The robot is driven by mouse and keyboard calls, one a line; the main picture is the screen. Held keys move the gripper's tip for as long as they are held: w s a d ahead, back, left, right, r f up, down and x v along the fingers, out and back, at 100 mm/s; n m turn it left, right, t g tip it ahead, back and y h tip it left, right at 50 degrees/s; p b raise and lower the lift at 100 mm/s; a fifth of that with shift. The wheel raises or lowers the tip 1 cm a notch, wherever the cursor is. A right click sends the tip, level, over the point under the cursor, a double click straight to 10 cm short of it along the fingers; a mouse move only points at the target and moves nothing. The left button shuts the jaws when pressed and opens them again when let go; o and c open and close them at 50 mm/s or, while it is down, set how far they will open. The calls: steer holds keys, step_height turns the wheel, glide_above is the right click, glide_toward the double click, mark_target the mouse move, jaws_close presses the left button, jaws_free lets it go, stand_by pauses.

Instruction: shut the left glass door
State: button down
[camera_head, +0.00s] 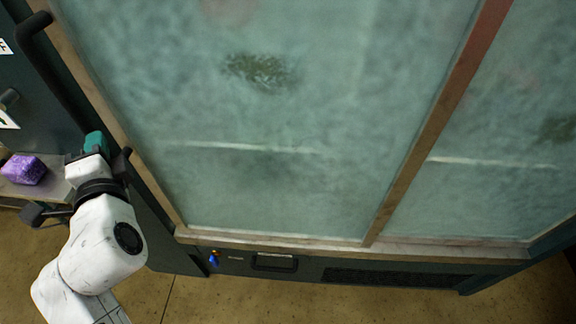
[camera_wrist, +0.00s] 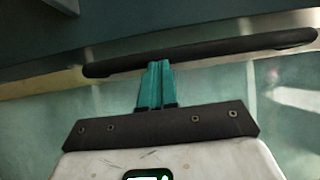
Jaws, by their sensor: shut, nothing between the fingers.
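The left glass door (camera_head: 250,120) is a large frosted pane in a wooden frame and fills the middle of the head view. A long black bar handle (camera_head: 62,85) runs along its left edge. My gripper (camera_head: 95,141), with teal fingers, is at the lower end of this handle. In the wrist view the fingers (camera_wrist: 160,66) are pressed together with nothing between them, and their tips are at or very near the black handle (camera_wrist: 215,50). I cannot tell whether they touch it. How far the door stands from its frame is not clear.
A second frosted pane (camera_head: 500,130) lies right of a wooden upright (camera_head: 425,140). A dark base with a vent (camera_head: 400,278) runs below the doors. At left, a purple block (camera_head: 24,170) sits on a small shelf (camera_head: 45,186). The floor (camera_head: 220,300) in front is clear.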

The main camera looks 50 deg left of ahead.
steer(key=s+a+b, duration=0.2)
steer(key=shift+s+a+b, duration=0.2)
steer(key=shift+b, duration=0.2)
stand_by(0.6)
